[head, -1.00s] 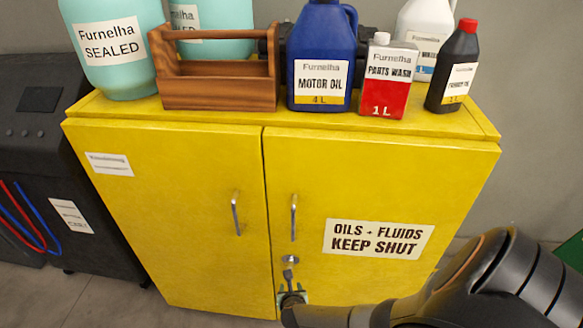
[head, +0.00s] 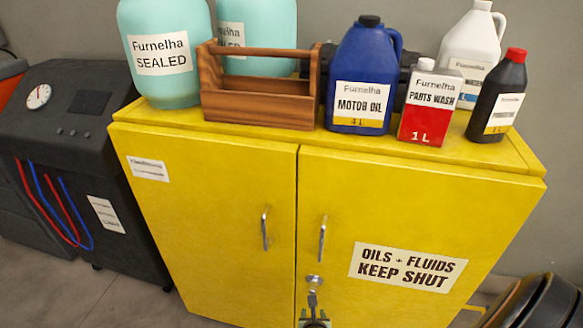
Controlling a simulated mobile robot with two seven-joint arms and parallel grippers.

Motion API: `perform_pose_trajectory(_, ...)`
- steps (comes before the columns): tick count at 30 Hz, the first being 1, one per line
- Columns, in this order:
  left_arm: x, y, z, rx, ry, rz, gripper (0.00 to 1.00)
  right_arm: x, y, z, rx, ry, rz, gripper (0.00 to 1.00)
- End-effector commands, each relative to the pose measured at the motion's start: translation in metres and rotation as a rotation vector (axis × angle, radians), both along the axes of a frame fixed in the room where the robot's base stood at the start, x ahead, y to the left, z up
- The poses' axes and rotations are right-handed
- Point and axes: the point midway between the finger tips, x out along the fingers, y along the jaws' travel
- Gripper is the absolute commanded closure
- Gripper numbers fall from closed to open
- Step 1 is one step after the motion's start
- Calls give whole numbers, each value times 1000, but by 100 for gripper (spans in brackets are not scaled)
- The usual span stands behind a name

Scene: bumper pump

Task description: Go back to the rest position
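The yellow cabinet (head: 215,200) stands in front of me in the head view, with both doors shut. A key (head: 313,297) hangs at the lock (head: 313,281) of the right door, below its handle (head: 323,238). A small dark and greenish piece (head: 315,319) hangs below the key, cut by the bottom edge; I cannot tell exactly what it is. Neither of my grippers shows in the head view, so I cannot see whether they are open or shut.
On the cabinet top stand teal jugs (head: 160,85), a wooden tote (head: 258,108), a blue motor oil jug (head: 362,75), a parts wash can (head: 430,105), a black bottle (head: 500,95) and a white jug (head: 470,50). A dark machine (head: 90,130) stands left. Dark rounded shapes (head: 530,300) fill the lower right.

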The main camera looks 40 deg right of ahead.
Motion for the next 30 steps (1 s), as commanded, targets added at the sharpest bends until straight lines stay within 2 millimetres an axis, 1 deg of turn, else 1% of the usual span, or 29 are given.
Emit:
perform_pose_trajectory(5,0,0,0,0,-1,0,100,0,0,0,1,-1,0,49)
perform_pose_trajectory(8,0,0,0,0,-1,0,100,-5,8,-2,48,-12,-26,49)
perform_pose_trajectory(11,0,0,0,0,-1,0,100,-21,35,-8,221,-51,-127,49)
perform_pose_trajectory(14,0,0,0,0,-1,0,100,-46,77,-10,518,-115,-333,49)
perform_pose_trajectory(15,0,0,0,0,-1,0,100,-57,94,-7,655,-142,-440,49)
perform_pose_trajectory(17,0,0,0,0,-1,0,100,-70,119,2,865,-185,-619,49)
perform_pose_trajectory(18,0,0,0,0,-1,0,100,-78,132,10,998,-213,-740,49)
perform_pose_trajectory(20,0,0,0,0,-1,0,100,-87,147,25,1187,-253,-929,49)
perform_pose_trajectory(21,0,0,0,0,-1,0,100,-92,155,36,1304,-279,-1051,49)
perform_pose_trajectory(24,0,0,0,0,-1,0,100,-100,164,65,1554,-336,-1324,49)
perform_pose_trajectory(27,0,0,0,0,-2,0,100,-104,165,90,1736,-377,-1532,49)
perform_pose_trajectory(30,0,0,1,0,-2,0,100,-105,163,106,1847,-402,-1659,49)
